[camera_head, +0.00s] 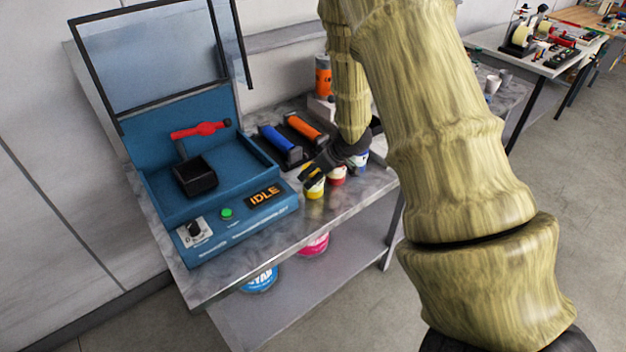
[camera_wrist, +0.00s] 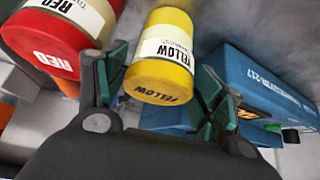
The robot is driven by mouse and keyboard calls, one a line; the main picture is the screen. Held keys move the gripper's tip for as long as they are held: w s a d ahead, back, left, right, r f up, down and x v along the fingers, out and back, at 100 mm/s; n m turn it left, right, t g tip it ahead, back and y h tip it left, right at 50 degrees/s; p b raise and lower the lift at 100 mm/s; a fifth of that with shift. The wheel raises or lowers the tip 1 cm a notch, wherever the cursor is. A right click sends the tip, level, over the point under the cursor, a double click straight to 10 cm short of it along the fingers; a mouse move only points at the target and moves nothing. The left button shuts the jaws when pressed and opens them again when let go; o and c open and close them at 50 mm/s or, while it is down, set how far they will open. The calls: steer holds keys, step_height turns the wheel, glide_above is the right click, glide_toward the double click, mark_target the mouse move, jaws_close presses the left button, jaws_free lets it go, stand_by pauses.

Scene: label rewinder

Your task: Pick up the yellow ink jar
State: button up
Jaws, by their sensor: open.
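The yellow ink jar (camera_head: 315,189) stands near the front edge of the grey table, and it has a white label reading YELLOW. In the wrist view the yellow jar (camera_wrist: 163,65) lies between the fingers of my open gripper (camera_wrist: 155,92), with its lid toward the palm. I cannot tell whether the fingers touch it.
A red ink jar (camera_head: 337,175) stands close beside the yellow one, also in the wrist view (camera_wrist: 55,38). A blue jar (camera_head: 361,160) is behind it. The blue machine (camera_head: 240,215) with an IDLE display stands left. Blue (camera_head: 281,145) and orange (camera_head: 305,128) rollers lie behind the jars.

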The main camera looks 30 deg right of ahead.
steer(key=shift+x, duration=1.1)
steer(key=shift+s, duration=0.1)
steer(key=c, duration=1)
steer(key=shift+o, duration=0.2)
